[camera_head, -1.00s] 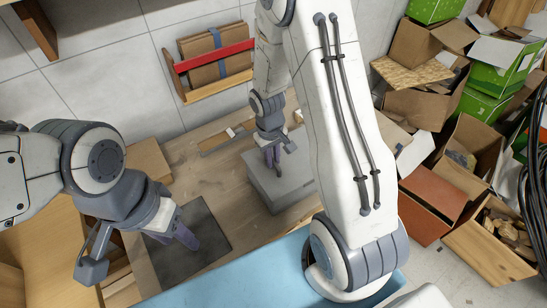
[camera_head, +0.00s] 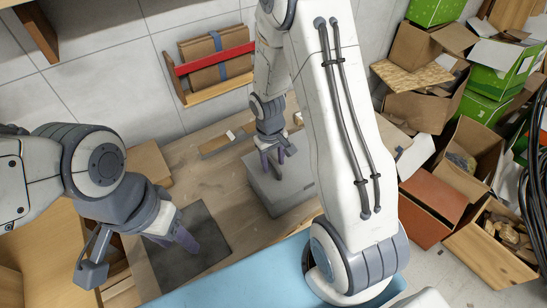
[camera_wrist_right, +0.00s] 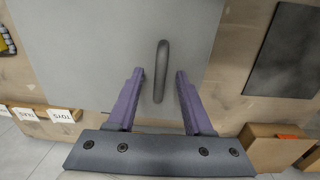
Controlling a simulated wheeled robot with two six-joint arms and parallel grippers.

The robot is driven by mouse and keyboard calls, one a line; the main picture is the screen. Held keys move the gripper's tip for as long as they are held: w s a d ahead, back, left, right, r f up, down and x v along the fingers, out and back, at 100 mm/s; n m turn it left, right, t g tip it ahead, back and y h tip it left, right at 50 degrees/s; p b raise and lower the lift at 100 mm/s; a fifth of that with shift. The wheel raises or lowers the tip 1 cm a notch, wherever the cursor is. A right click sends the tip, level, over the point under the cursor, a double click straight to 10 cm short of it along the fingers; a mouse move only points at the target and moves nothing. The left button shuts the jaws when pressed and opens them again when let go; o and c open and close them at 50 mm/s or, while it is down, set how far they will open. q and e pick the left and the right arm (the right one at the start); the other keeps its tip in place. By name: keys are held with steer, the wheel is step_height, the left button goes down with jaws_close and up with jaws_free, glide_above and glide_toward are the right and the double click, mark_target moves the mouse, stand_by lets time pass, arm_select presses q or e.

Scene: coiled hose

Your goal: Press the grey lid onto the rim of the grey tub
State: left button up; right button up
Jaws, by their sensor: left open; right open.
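The grey lid (camera_head: 298,186) lies on top of the grey tub (camera_head: 293,205) on the wooden bench. Whether its edge sits fully down on the rim cannot be told. My right gripper (camera_head: 272,168) is over the lid, open. In the right wrist view, the lid (camera_wrist_right: 100,50) fills the upper middle, and its dark upright handle (camera_wrist_right: 161,70) stands between the spread purple fingers of the right gripper (camera_wrist_right: 159,80), apart from both. My left gripper (camera_head: 187,240) is open and empty above the dark mat, left of the tub.
The dark square mat (camera_head: 190,260) lies on the bench left of the tub. A cardboard box (camera_head: 148,163) stands at the bench's left. Small labelled holders (camera_head: 215,143) line the back edge. A blue surface (camera_head: 240,275) is in front. Open boxes (camera_head: 470,150) crowd the right.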

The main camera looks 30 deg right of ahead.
step_height(320, 180, up, 10)
steer(key=b, duration=0.1)
steer(key=shift+a+r, duration=0.15)
steer(key=shift+a, duration=0.2)
steer(key=s+a+r+n+y, duration=0.1)
steer(key=s+a+r+n, duration=0.3)
steer(key=s+a, duration=0.7)
steer(key=s+a+r+n, duration=0.2)
steer(key=s+a, duration=0.4)
steer(key=s, duration=0.3)
steer(key=shift+s+r+y+b, duration=0.2)
steer(key=shift+r+y+b, duration=0.1)
steer(key=shift+r+y, duration=0.15)
steer(key=shift+a, duration=0.1)
